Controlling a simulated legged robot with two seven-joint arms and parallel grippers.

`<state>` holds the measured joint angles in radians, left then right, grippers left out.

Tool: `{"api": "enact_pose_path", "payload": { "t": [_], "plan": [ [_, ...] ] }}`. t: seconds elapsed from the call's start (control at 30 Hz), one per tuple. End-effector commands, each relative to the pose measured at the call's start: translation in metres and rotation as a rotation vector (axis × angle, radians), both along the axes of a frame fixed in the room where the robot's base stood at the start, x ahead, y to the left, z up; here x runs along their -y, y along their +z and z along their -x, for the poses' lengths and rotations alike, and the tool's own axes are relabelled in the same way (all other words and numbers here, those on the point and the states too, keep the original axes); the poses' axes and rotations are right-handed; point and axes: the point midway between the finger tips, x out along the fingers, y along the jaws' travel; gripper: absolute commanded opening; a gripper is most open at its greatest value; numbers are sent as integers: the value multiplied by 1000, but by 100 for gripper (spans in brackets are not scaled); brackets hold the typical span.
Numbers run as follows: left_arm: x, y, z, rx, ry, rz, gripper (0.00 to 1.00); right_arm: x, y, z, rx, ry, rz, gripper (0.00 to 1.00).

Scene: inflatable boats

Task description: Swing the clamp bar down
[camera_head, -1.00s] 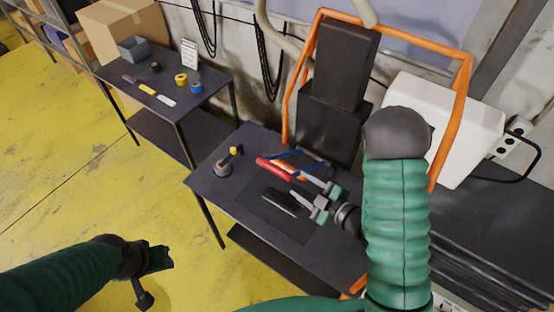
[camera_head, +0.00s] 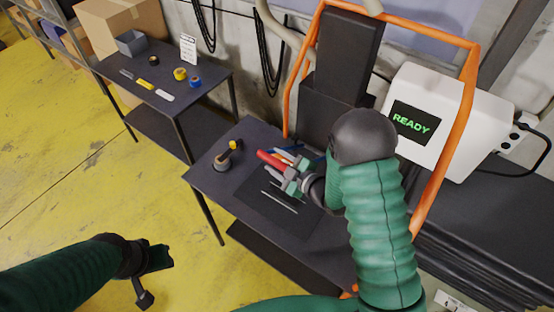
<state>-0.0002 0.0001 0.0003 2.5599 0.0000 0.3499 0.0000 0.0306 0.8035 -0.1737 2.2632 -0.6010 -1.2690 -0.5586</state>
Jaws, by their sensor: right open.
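My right gripper (camera_head: 289,178) is open over the dark work table (camera_head: 213,179), its fingers pointing left. A red-handled tool (camera_head: 271,160) lies right beside its fingertips; I cannot tell whether they touch. An orange tube frame (camera_head: 468,95) stands upright around a black machine (camera_head: 345,52) behind the table. I cannot tell which part is the clamp bar; my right arm hides part of the machine's lower front. My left gripper (camera_head: 156,276) is low at the left, away from the table, and its opening is unclear.
A white box (camera_head: 455,118) with a screen reading READY (camera_head: 411,122) stands right of the machine. A second table (camera_head: 205,92) at the back left holds tape rolls and a grey bin (camera_head: 131,43). Thin tools lie on the work table. The yellow floor (camera_head: 60,180) is clear.

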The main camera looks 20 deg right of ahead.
Motion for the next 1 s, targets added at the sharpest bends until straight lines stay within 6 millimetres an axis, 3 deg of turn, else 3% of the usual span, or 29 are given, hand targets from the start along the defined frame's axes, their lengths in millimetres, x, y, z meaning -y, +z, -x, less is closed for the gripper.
{"api": "enact_pose_path", "payload": {
  "t": [0.13,0.5,1.0],
  "plan": [
    [0,0,0,0,0,0,36,-1,0,0,0,1,1,45],
    [0,0,0,0,1,0,36,0,0,0,-1,1,0,0],
    [0,-1,0,0,0,0,36,2,-2,0,-3,-3,2,0]
  ]
}}
